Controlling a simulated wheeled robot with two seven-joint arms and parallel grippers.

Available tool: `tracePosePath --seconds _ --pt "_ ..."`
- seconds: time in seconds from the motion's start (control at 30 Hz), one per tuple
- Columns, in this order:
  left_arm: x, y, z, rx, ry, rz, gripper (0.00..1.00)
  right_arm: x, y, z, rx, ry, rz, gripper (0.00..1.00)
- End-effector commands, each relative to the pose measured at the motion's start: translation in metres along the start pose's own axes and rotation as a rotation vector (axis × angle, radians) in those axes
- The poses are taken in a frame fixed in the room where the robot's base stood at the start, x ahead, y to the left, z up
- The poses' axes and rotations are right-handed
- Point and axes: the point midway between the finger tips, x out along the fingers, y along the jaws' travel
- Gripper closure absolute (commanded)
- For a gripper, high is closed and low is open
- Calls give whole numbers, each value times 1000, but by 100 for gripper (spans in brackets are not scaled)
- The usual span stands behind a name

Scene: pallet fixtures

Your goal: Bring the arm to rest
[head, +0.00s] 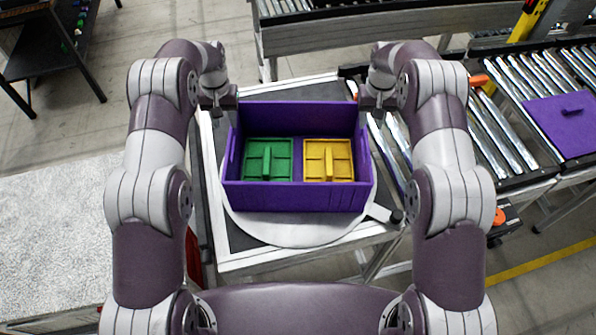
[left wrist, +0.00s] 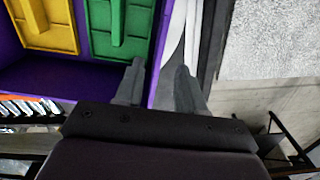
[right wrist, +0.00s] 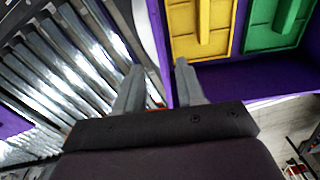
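A purple crate (head: 262,197) sits on a round pale plate (head: 285,228) in the middle of the head view. Inside lie a green block (head: 255,170) with a raised handle bar and a yellow block (head: 340,165) with one too, side by side. My left gripper (head: 230,104) is at the crate's left wall. In the left wrist view its fingers (left wrist: 160,66) are apart, with the wall's edge between them. My right gripper (head: 371,104) is at the right wall. Its fingers (right wrist: 157,66) are also apart along that wall's edge. I cannot tell whether any fingertip touches the crate.
Roller conveyors (head: 490,130) run on the right, with a purple lid-like panel (head: 570,122) on one. Another conveyor frame (head: 370,30) stands behind. A dark shelf (head: 50,50) is at the far left. A pale speckled surface (head: 60,240) lies at the left.

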Motion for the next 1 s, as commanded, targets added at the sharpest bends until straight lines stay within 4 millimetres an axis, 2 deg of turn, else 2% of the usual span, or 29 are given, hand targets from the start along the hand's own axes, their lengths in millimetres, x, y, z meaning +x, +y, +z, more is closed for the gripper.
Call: tracePosePath --seconds 0.33,0.4,0.47,0.57,0.67,0.77,0.8,0.9,1.0 --pt "0 0 0 0 1 0 61 0 0 0 0 1 0 61" --pt "1 0 -6 -2 29 -1 61 1 0 -6 0 29 0 61" --pt "18 0 8 -5 9 0 61 19 0 8 1 8 0 61" --pt "35 2 49 -8 -25 1 61 34 -1 50 0 -25 -1 61" --pt "41 6 108 -8 -28 2 61 40 -4 108 -4 -27 -2 61" --pt "43 10 181 -5 -13 2 61 41 -7 181 -10 -13 -2 61" --pt "45 11 212 -3 -5 2 61 43 -7 211 -14 -3 -2 61" --pt "51 14 277 3 24 2 61 48 -9 276 -21 26 -2 61" --pt "52 15 308 8 58 2 61 50 -9 307 -27 60 -3 61"
